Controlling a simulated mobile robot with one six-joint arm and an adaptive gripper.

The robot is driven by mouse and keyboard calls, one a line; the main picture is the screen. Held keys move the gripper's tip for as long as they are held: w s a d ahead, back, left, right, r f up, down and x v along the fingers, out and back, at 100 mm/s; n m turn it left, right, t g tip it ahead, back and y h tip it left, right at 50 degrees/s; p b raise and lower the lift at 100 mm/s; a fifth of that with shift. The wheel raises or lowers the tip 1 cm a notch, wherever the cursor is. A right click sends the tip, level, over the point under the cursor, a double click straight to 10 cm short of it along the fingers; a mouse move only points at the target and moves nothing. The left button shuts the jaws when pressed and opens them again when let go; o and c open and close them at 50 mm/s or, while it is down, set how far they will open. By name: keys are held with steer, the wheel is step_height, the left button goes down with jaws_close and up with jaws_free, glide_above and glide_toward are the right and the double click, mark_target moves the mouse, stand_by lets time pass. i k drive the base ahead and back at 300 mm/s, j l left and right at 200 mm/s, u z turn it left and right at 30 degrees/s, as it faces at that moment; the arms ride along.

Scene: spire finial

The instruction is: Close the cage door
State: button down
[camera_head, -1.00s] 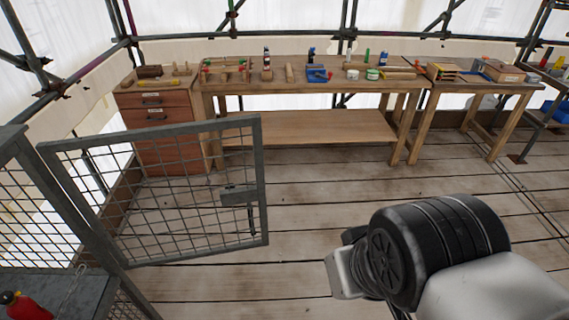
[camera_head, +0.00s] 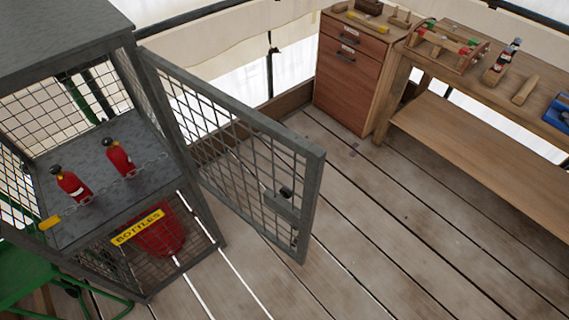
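The cage door (camera_head: 240,150) is a grey metal frame with wire mesh. It stands wide open, hinged at the right front post of the cage (camera_head: 165,130) and swung out to the right over the plank floor. A latch box with a dark knob (camera_head: 284,203) sits near its free edge. The cage holds two red bottles (camera_head: 70,184) (camera_head: 118,157) on a grey shelf, with a chain across the front and a yellow "BOTTLES" sign (camera_head: 137,227) below. My gripper is not in view.
A wooden drawer cabinet (camera_head: 350,75) and a workbench (camera_head: 490,120) with tools stand behind and right of the door. A red bucket-like item (camera_head: 160,235) sits low in the cage. A green metal frame (camera_head: 30,275) is at lower left. The floor (camera_head: 390,240) right of the door is clear.

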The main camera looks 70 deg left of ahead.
mark_target(301, 220)
steer(key=i+u, duration=0.25)
steer(key=u, duration=0.25)
steer(key=i+u, duration=0.25)
steer(key=u, duration=0.25)
steer(key=i+u, duration=0.25)
steer(key=u, duration=0.25)
steer(key=i+l+u, duration=0.15)
steer(key=u, duration=0.35)
steer(key=i+u, duration=0.15)
steer(key=u, duration=0.35)
steer(key=i+l+u, duration=0.1)
steer(key=u, duration=0.35)
steer(key=i+l+u, duration=0.15)
steer(key=u, duration=0.35)
steer(key=i+l+u, duration=0.1)
steer(key=u, duration=0.35)
steer(key=l+u, duration=0.3)
steer(key=u, duration=0.2)
steer(key=i+l+u, duration=0.15)
steer(key=l+u, duration=0.25)
steer(key=i+l+u, duration=0.15)
steer(key=l+u, duration=0.25)
steer(key=k+u, duration=0.15)
steer(key=k, duration=0.2)
steer(key=k+j+u, duration=0.1)
steer(key=k, duration=0.2)
steer(key=j, duration=0.05)
